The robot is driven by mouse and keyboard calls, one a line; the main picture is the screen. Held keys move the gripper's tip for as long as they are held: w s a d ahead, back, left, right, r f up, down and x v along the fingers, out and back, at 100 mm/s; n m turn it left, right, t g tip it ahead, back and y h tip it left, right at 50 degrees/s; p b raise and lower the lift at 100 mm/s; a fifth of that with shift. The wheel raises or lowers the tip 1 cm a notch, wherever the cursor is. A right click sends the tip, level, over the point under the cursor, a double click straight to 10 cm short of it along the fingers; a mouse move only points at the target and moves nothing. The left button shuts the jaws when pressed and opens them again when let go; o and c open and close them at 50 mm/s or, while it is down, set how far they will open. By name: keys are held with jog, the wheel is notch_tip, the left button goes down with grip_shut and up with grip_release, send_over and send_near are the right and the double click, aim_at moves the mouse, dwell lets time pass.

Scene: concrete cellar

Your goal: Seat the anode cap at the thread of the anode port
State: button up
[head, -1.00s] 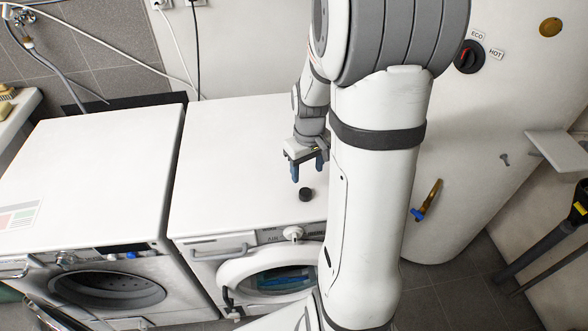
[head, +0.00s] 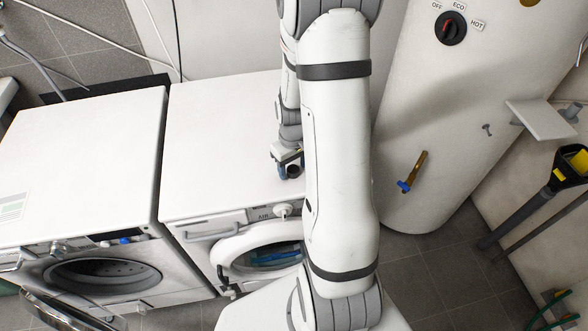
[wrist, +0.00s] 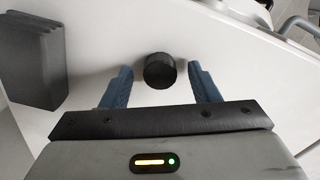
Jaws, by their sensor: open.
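The anode cap, a short black cylinder (wrist: 160,70), stands on the white top of the right-hand machine, near its front edge. My gripper (wrist: 161,84) is open, with one blue finger on each side of the cap and a gap visible on both sides. In the head view, the dark cap (head: 294,171) shows at the fingers of my gripper (head: 288,172), partly covered by them. The white tank (head: 440,90) has a brass round fitting (head: 530,2), cut by the top edge. I cannot tell for sure whether that fitting is the anode port.
A small shelf (head: 540,118) is on the right.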

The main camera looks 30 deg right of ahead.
aim_at(293, 169)
jog(key=shift+c, duration=0.5)
jog(key=c, duration=0.9)
notch_tip(293, 169, up, 10)
jog(key=shift+r+b, duration=0.1)
jog(key=shift+b, duration=0.25)
